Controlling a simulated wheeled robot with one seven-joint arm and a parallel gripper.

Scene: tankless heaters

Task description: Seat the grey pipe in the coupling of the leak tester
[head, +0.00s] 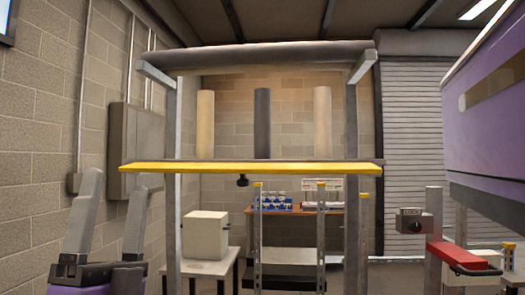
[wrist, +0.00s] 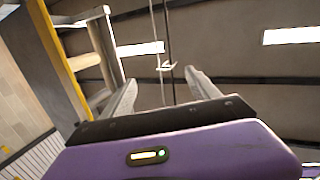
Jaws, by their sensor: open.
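Three upright pipes stand on a yellow-edged rack in the head view. The grey pipe (head: 262,123) is the dark middle one. My gripper (head: 115,188) is at the lower left of the head view, fingers pointing up, apart from the pipes. It is open and empty; the wrist view also shows its two spread fingers (wrist: 160,78) with nothing between them. At the right, a small grey box with a dark round opening (head: 411,222) sits by a post; I cannot tell whether it is the leak tester's coupling.
Pale pipes stand left (head: 205,125) and right (head: 322,122) of the grey one. The rack's yellow front edge (head: 250,167) and its posts frame them. A red part (head: 457,256) is at lower right. A purple body (head: 490,120) overhangs the right.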

